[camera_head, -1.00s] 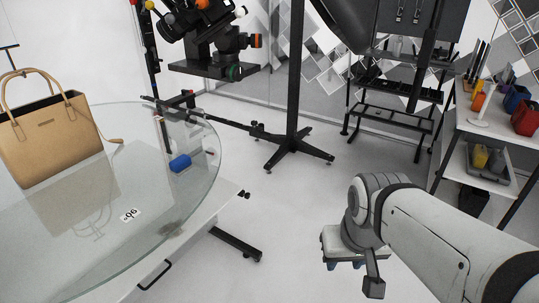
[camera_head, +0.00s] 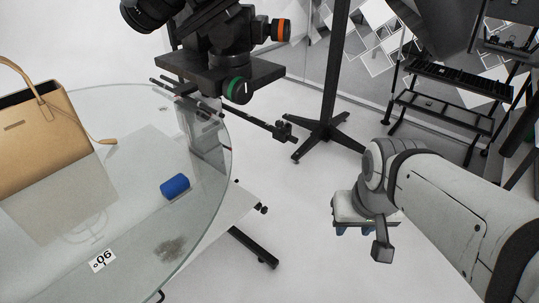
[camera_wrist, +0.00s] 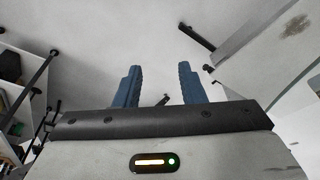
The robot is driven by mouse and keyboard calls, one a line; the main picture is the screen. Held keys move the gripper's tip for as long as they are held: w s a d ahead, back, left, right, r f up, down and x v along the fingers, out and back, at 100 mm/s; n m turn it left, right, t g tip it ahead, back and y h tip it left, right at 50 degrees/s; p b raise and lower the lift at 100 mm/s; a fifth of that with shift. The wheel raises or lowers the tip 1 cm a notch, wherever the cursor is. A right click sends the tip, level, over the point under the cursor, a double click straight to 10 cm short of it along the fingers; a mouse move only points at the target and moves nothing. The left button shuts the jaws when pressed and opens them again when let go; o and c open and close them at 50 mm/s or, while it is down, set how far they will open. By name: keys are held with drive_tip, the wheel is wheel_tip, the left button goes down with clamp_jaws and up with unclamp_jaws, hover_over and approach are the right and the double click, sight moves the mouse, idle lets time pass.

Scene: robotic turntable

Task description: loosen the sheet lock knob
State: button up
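A black camera mount (camera_head: 205,75) stands at the top of the head view, beyond the glass turntable. It carries a knob with an orange ring (camera_head: 281,30) at its right and a knob with a green ring (camera_head: 238,89) below. I cannot tell which knob is the sheet lock knob. My gripper (camera_head: 355,231) points down over the floor, right of and below the mount, well apart from both knobs. The wrist view shows its two blue fingers (camera_wrist: 158,70) spread, with nothing between them. No knob is identifiable in the wrist view.
A round glass turntable top (camera_head: 215,165) fills the left, with a tan handbag (camera_head: 40,140), a blue cylinder (camera_head: 175,187) and a number label (camera_head: 102,261). A black stand (camera_head: 325,135) is behind my arm. Bare floor (camera_head: 310,205) lies between the table and my gripper.

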sight(266, 211)
drive_tip(key=shift+d, duration=0.1)
drive_tip(key=shift+o, duration=1.6)
drive_tip(key=w+a+f+m+g+y+b, duration=0.3)
drive_tip(key=a+f+m+y+b, duration=0.2)
drive_tip(key=a+f+b, duration=0.4)
wheel_tip(266, 211, down, 4)
drive_tip(key=shift+a+r+g+y, duration=0.1)
drive_tip(key=shift+a+g+y, duration=0.2)
drive_tip(key=shift+a+y, duration=0.15)
drive_tip(key=w+a+f+m+y+b, duration=0.5)
drive_tip(key=w+a+f+y+b, duration=0.1)
drive_tip(key=w+f+b, duration=0.15)
drive_tip(key=w+d+f+m+t+y+b, duration=0.25)
drive_tip(key=w+f+m+t+b, duration=0.9)
drive_tip(key=w+f+m, duration=0.7)
drive_tip(key=w+a+n, duration=0.1)
drive_tip(key=w, duration=0.1)
drive_tip(key=w+a+f, duration=0.1)
drive_tip(key=a, duration=0.1)
drive_tip(key=w+a+f+n+t, duration=0.1)
drive_tip(key=w, duration=0.1)
drive_tip(key=shift+w+a+f+n+b, duration=0.25)
drive_tip(key=shift+w+a+n+b, duration=0.05)
drive_tip(key=shift+w+a+n, duration=0.1)
